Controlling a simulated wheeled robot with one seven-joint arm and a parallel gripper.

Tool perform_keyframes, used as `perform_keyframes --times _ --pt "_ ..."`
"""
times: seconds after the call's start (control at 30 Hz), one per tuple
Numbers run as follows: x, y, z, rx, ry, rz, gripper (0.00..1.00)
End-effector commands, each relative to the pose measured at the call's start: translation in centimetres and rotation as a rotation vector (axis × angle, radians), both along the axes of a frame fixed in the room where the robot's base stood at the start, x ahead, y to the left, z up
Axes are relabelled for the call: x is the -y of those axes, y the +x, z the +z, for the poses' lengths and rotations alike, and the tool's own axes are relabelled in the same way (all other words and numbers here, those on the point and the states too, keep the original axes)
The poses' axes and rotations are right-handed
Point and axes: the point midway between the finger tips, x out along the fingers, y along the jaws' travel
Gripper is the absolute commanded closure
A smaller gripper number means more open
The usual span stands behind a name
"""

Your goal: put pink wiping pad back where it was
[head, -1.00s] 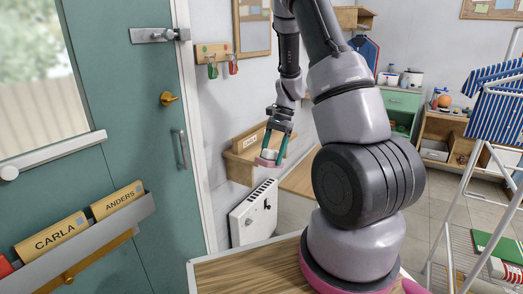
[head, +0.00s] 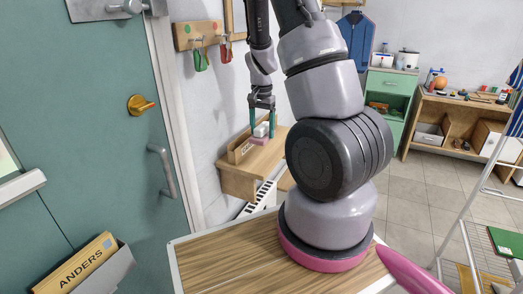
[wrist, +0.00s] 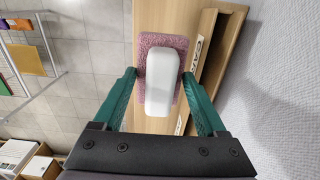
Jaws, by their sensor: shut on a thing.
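The pink wiping pad (wrist: 155,112) has a white block-shaped grip (wrist: 161,80) on its back. My gripper (wrist: 161,77) has its two green fingers shut on the pad, one on each side. In the head view my gripper (head: 264,128) points down, with the pad (head: 258,141) at its fingertips. The pad is over the wooden wall shelf (head: 237,178), in front of the name-card holder. I cannot tell whether its underside touches the shelf. In the wrist view the shelf board (wrist: 197,20) lies beneath and beside it.
The name-card holder (head: 240,150) stands along the shelf's wall side, close to one finger. The teal door (head: 90,130) is at the left.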

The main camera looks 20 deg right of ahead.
Motion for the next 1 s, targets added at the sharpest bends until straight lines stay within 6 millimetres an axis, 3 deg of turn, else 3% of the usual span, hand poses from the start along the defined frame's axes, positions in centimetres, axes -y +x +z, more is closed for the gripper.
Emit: perform_keyframes --times 0.13,0.37,0.57,0.63,0.67,0.8,0.83,0.87,0.9,1.0 --pt "0.1 -0.1 -3.0 -0.005 0.0 -0.002 0.78" --pt "0.0 -0.1 -4.9 -0.002 0.001 -0.001 0.78" --pt "0.1 -0.1 -7.7 -0.004 0.001 -0.002 0.78" --pt "0.1 -0.1 -8.2 -0.002 0.001 -0.003 0.78" --pt "0.0 0.0 -8.2 -0.001 0.002 -0.003 0.86" --pt "0.0 0.0 -8.2 -0.001 0.001 -0.002 0.86" --pt "0.0 0.0 -8.2 -0.001 0.001 -0.002 0.14" --pt "0.0 0.0 -8.2 -0.001 0.002 -0.001 0.03" --pt "0.0 0.0 -8.1 -0.001 0.001 -0.001 0.0" --pt "0.0 0.0 -8.1 -0.001 0.001 -0.001 0.0"
